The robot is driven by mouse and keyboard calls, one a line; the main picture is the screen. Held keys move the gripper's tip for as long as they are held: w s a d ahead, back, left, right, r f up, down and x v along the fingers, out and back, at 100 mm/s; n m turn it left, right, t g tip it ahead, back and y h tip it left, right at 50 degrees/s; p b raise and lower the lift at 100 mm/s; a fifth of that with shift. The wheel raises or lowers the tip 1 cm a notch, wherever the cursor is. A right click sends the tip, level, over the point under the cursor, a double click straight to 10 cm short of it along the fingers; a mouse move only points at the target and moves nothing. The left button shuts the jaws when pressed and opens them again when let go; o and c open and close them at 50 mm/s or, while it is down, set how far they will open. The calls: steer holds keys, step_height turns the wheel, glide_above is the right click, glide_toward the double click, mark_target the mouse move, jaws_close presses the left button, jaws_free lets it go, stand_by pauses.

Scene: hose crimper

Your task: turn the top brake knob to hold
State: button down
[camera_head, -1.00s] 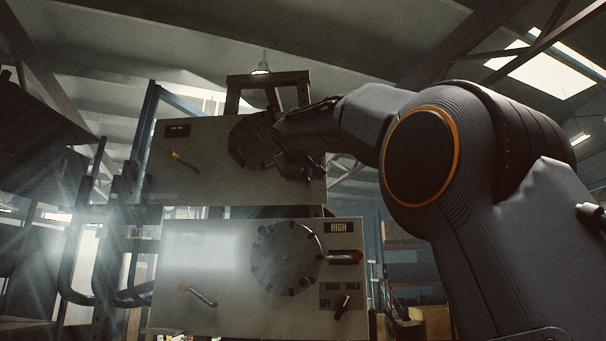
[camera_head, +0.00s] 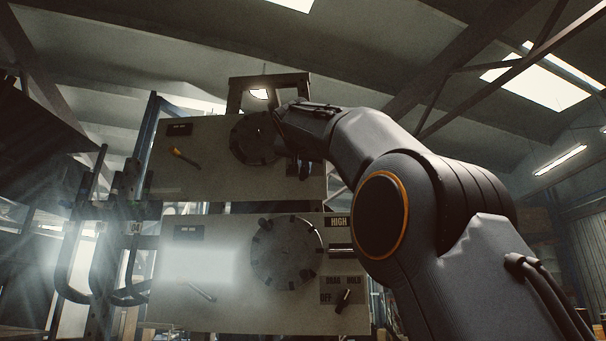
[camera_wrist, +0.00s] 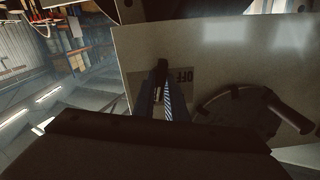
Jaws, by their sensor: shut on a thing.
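The top brake knob (camera_wrist: 162,68) is a small black handle on the pale upper panel (camera_head: 200,175). In the wrist view my gripper (camera_wrist: 163,90) is shut on it, one finger on each side. An OFF label (camera_wrist: 185,76) shows beside the knob, turned on its side; the other position labels are hidden or unreadable. In the head view my gripper and wrist cover the knob at the panel's right side, so I cannot tell which position it points to there.
A large dark dial (camera_head: 250,140) sits left of my wrist, with an orange-tipped lever (camera_head: 185,157) further left. The lower panel (camera_head: 210,300) carries another dial (camera_head: 287,252) and its own brake knob (camera_head: 343,299), marked OFF, DRAG and HOLD. Curved pipes stand at left.

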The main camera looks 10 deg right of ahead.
steer(key=shift+m+b, duration=0.4)
steer(key=shift+m, duration=1.1)
steer(key=c, duration=1.8)
jaws_free()
steer(key=b+v, duration=0.4)
steer(key=v, duration=0.3)
steer(key=shift+s, duration=0.35)
steer(key=shift+a, duration=0.1)
